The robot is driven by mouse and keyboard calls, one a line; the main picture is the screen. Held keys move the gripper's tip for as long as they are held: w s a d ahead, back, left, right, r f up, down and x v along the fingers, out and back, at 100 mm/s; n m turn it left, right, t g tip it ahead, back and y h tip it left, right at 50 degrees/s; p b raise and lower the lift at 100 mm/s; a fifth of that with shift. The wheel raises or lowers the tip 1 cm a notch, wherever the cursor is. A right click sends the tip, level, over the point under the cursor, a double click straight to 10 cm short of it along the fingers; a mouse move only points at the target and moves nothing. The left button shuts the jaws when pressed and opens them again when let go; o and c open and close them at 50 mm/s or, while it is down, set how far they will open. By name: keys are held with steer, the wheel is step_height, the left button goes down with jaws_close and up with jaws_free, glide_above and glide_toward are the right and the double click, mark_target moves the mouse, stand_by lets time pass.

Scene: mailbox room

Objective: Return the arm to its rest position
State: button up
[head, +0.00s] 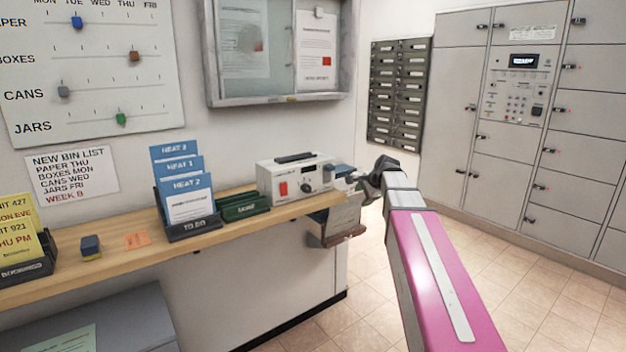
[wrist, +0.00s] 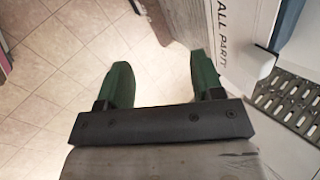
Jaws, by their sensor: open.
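In the wrist view my gripper (wrist: 160,85) has its two green fingers spread apart. Only tiled floor and the lower part of a pale surface show between and beyond them, and nothing is held. In the head view my pink arm reaches forward from the lower right. Its dark wrist end is just right of the counter's far end, close to a small metal tray (head: 342,218). The fingertips are hard to make out in the head view.
The wooden counter (head: 130,250) along the left wall carries a white device (head: 295,180), card holders and a dark blue block (head: 91,246). Grey lockers (head: 455,120) stand at the right. Tiled floor (head: 545,305) right of my arm is clear. A perforated metal plate (wrist: 290,100) is at the wrist view's right.

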steer(key=s+f+n+g+h, duration=0.4)
steer(key=s+f+n, duration=0.9)
steer(key=s+f, duration=1.4)
steer(key=shift+f+g, duration=0.75)
steer(key=shift+g, duration=0.35)
